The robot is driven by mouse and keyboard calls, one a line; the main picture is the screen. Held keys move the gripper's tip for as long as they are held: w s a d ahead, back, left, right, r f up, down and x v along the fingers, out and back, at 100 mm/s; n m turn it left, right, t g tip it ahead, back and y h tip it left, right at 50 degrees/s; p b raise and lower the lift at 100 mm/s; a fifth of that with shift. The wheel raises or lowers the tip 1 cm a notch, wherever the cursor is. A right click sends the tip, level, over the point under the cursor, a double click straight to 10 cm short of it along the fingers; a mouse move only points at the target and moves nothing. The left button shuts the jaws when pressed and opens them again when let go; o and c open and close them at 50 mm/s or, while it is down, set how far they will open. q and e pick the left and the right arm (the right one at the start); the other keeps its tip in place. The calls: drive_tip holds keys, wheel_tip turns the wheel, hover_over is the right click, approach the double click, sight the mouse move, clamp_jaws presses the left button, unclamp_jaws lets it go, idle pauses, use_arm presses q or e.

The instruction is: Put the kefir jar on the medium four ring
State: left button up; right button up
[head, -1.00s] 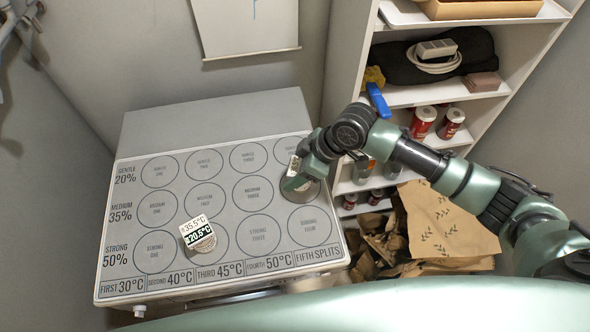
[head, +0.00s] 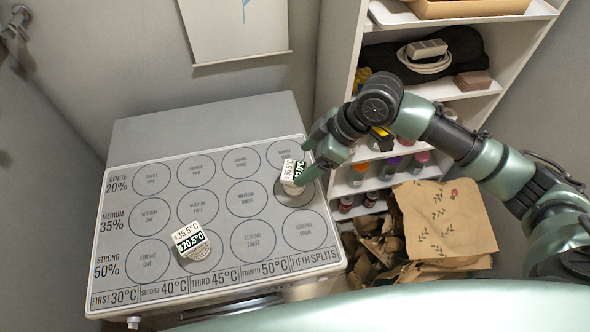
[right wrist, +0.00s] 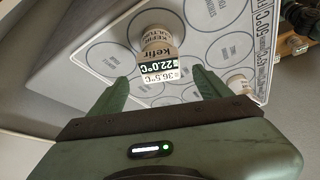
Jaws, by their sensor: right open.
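The kefir jar (head: 291,181) is small and white-capped, with a temperature label reading 36.5°C and 22.0°C. It stands upright on the grey medium four ring (head: 303,197) of the printed board, within its outline as far as I can see. In the right wrist view the jar (right wrist: 158,48) shows its kefir label just beyond my fingertips. My right gripper (head: 310,155) is open beside the jar, on its right in the head view. Its two fingers are spread apart with nothing between them in the wrist view (right wrist: 161,88). My left gripper is not in view.
Another jar (head: 192,243) labelled 35.5°C and 20.5°C stands on the strong two ring. The other rings on the board (head: 222,208) are empty. A shelf unit (head: 338,65) with jars stands at the right, with brown paper bags (head: 445,220) below.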

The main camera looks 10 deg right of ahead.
drive_tip(key=shift+v, duration=1.7)
